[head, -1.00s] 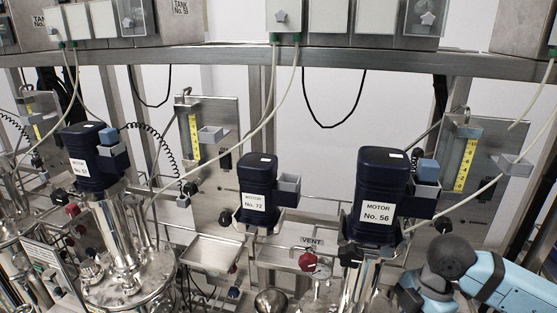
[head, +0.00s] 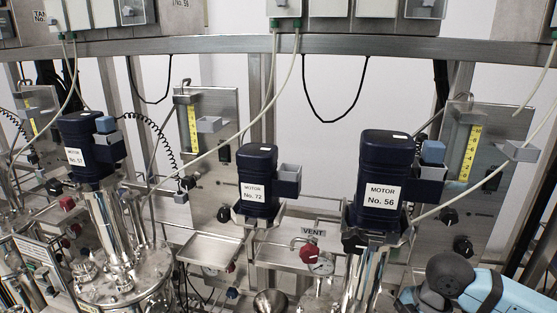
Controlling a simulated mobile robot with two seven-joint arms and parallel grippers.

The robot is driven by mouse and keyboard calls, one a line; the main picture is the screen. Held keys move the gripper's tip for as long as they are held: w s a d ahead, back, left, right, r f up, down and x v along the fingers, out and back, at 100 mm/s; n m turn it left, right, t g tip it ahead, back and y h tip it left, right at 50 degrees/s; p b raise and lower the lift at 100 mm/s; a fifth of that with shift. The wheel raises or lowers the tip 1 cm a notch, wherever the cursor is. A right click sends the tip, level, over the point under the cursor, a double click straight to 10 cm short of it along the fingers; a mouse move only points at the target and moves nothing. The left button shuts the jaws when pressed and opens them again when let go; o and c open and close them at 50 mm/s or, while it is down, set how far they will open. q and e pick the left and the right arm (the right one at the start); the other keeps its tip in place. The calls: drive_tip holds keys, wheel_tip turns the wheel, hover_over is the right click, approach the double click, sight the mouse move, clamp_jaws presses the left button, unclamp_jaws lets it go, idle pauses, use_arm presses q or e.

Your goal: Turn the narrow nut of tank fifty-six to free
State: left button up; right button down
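The dark blue motor labelled No. 56 (head: 384,170) stands upright on a shiny metal column (head: 366,275) at the right of the head view. A black knob (head: 354,243) sits at the motor's foot on the left. I cannot make out which part is the narrow nut; the lower fittings run out of the picture. A light blue and dark grey arm part of mine (head: 480,288) is at the bottom right, beside that column. Neither gripper's fingers show in the view.
Motor No. 72 (head: 257,180) stands to the left, and motor No. 57 (head: 88,150) farther left. A red knob (head: 308,253) is below the VENT sign (head: 313,232). A steel tray (head: 210,248) lies between. A pale hose (head: 470,195) crosses beside motor No. 56.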

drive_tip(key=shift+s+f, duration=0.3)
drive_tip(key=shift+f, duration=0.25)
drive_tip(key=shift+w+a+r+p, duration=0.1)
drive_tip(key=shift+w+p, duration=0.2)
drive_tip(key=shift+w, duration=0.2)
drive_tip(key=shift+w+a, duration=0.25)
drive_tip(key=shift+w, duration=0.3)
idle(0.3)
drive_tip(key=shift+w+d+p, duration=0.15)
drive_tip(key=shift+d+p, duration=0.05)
drive_tip(key=shift+p, duration=0.1)
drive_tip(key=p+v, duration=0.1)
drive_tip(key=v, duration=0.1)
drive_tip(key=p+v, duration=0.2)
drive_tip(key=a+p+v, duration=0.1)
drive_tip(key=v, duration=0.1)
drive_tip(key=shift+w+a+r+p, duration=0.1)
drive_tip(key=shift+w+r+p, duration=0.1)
drive_tip(key=shift+p, duration=0.2)
